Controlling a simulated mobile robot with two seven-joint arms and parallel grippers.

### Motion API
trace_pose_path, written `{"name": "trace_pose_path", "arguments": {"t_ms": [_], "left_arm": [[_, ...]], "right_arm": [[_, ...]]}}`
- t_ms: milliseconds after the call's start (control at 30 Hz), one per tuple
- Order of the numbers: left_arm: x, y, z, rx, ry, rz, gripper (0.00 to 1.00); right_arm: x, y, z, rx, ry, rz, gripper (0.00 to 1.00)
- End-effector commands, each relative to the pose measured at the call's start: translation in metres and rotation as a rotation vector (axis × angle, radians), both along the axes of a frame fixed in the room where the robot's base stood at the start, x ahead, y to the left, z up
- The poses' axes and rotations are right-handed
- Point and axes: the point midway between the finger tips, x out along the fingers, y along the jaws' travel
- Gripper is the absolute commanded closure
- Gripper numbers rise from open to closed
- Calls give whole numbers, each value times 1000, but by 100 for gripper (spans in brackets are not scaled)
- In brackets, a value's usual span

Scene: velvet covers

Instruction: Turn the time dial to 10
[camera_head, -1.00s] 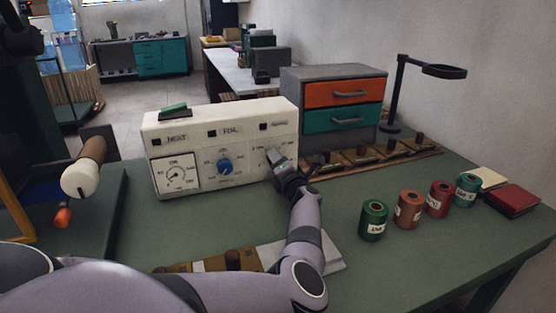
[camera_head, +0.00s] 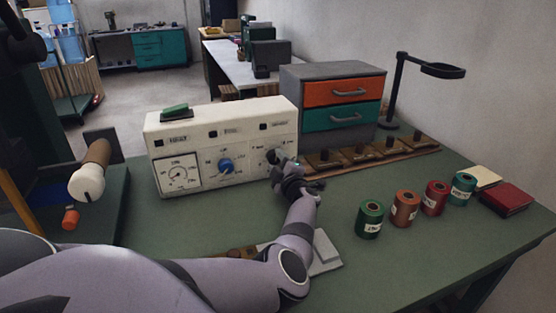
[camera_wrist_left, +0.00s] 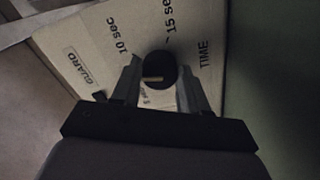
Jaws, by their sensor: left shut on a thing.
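The time dial is a dark round knob (camera_wrist_left: 159,68) with a short pale pointer line. In the wrist view it sits between the two fingers of my left gripper (camera_wrist_left: 160,82), which is shut on it. Printed on the panel around it are "10 sec", "15 sec", "TIME" and a partly hidden label below the knob. The pointer line lies about level in that picture, on the knob's lower part. In the head view the knob (camera_head: 271,156) shows at the right end of the white control box (camera_head: 215,128), with my left gripper (camera_head: 277,163) against it. My right gripper is not in view.
Drawers (camera_head: 335,105) stand behind at the right, with a row of dark-knobbed blocks. Several labelled spools, including a green one (camera_head: 369,221), stand on the right.

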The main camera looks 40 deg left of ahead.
Motion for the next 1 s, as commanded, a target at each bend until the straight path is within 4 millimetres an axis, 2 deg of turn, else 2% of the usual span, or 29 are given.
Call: {"name": "trace_pose_path", "arguments": {"t_ms": [500,1000], "left_arm": [[1,1,2,174,324,-1,87],[0,1,2,212,399,-1,87]], "right_arm": [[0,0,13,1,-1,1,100],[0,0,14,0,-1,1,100]]}}
